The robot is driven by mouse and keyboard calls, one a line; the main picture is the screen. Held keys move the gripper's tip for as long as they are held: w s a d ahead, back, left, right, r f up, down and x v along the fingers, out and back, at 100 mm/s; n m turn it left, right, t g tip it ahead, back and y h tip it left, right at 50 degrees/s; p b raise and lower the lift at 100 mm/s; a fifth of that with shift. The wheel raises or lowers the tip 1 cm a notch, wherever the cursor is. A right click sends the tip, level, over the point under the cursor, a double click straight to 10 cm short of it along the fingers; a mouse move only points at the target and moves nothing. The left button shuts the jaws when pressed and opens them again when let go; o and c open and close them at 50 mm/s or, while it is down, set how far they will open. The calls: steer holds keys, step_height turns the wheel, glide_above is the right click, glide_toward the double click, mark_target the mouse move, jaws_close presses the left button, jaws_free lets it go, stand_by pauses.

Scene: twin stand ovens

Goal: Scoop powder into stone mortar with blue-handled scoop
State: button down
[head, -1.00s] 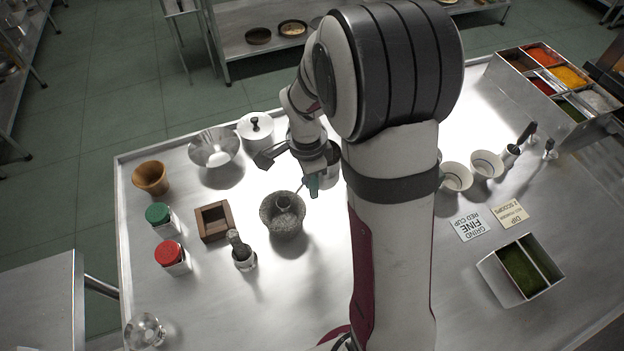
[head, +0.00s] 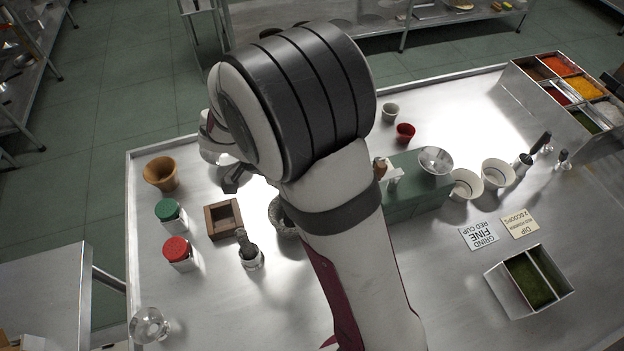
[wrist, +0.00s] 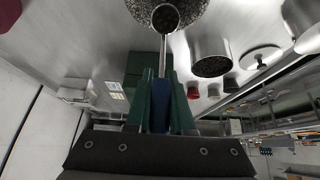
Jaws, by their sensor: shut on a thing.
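My gripper (wrist: 160,100) is shut on the blue handle (wrist: 160,100) of the scoop in the wrist view. The scoop's metal shaft runs away from the fingers to a small round bowl (wrist: 165,18). The bowl overlaps the grey speckled stone mortar (wrist: 198,12) at the top of that view. The bowl's inside looks dark; I cannot tell whether it holds powder. In the head view the mortar (head: 279,217) shows only its left part beside my arm, which hides my fingers and the scoop.
A pestle (head: 246,248) in a holder, a wooden box (head: 222,217) and red-lidded (head: 177,250) and green-lidded (head: 168,212) jars stand left of the mortar. A green block (head: 415,195), a red cup (head: 405,131) and a tray with green powder (head: 490,277) are right of my arm.

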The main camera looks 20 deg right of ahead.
steer(key=shift+a+r+h, duration=0.25)
steer(key=shift+a+h, duration=0.3)
steer(key=shift+h, duration=0.2)
steer(key=shift+a+r+h, duration=0.2)
steer(key=shift+a+h, duration=0.3)
steer(key=shift+h, duration=0.25)
steer(key=shift+a+r+h, duration=0.2)
steer(key=shift+a+h, duration=1)
steer(key=shift+h, duration=0.5)
steer(key=shift+a+f+h, duration=0.25)
steer(key=shift+a+h, duration=0.85)
steer(key=shift+h, duration=0.35)
steer(key=shift+a+f+h, duration=0.2)
steer(key=shift+a+h, duration=0.85)
steer(key=shift+h, duration=0.4)
